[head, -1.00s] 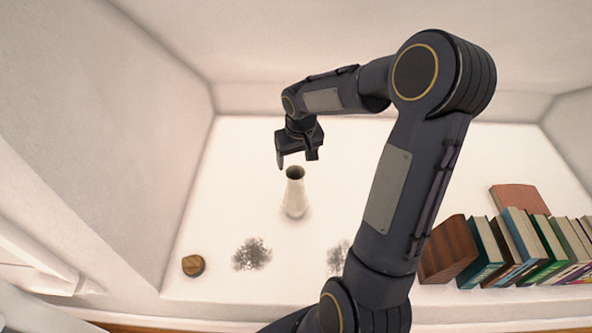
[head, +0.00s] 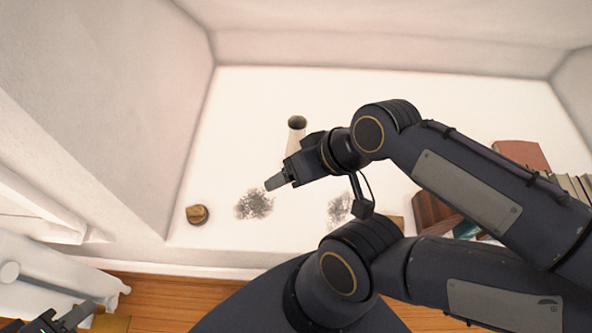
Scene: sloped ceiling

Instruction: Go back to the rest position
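My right gripper (head: 276,182), on the arm from the right, hangs over the white surface and points down-left. It overlaps the lower part of a pale vase (head: 296,128) in the picture; I see nothing held in it. Its fingers line up edge-on, so their gap is hidden. My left gripper (head: 66,317) shows at the bottom left corner, partly cut off. Its fingers look apart with nothing between them.
A brown round object (head: 197,214) and a dark speckled patch (head: 254,204) lie on the white surface (head: 240,110). A second patch (head: 340,207) is partly covered by my arm. Books (head: 571,187) stand at the right, partly hidden. Wooden floor (head: 160,290) shows below.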

